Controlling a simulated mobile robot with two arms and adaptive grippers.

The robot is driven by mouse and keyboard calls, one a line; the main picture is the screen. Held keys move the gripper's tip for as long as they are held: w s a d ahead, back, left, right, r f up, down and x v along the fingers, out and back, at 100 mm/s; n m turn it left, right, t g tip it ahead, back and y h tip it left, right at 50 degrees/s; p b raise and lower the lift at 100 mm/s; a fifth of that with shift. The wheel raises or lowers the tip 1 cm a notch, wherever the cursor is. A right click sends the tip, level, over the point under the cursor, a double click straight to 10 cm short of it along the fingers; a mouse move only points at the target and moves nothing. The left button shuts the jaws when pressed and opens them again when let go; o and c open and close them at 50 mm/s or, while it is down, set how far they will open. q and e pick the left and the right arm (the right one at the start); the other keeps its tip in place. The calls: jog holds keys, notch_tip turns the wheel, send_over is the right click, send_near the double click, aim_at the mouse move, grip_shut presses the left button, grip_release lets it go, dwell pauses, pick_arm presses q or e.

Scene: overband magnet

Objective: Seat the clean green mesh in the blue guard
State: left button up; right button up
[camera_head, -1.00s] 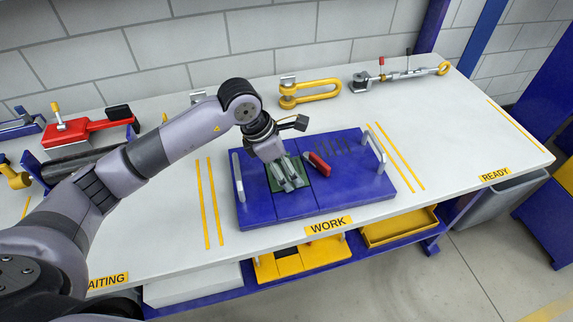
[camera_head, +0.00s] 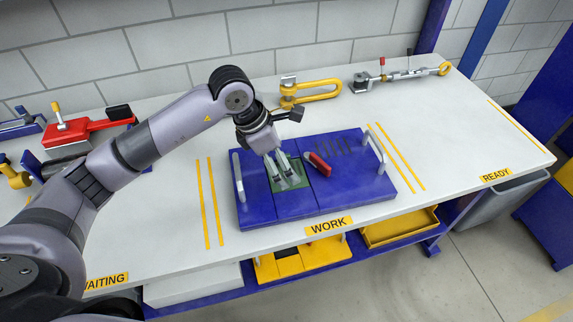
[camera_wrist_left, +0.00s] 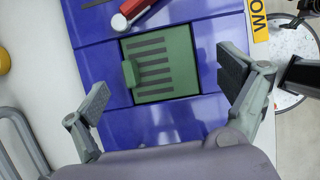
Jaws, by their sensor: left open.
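The green mesh (camera_wrist_left: 168,58) lies in the square opening of the blue guard (camera_wrist_left: 205,30). Dark slots cross it and a raised green grip stands at one edge. It looks roughly flush, with a thin dark line along some edges. In the head view the green mesh (camera_head: 279,185) shows partly behind my gripper, on the left part of the blue guard (camera_head: 300,206). My left gripper (camera_head: 288,182) is open above the mesh. In the left wrist view its fingers (camera_wrist_left: 165,95) are spread wide with nothing between them.
A red-handled part (camera_head: 318,163) sits on the guard beside the mesh. Metal handles (camera_head: 238,178) stand at the guard's ends. A yellow shackle (camera_head: 310,93) and a turnbuckle (camera_head: 400,76) lie behind. The table right of the guard (camera_head: 450,150) is clear.

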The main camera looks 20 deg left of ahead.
pick_arm(q)
jog(key=v, duration=0.9)
jog(key=shift+c, duration=0.2)
notch_tip(320, 180, up, 9)
jog(key=p, duration=0.5)
dwell(0.3)
dwell(0.4)
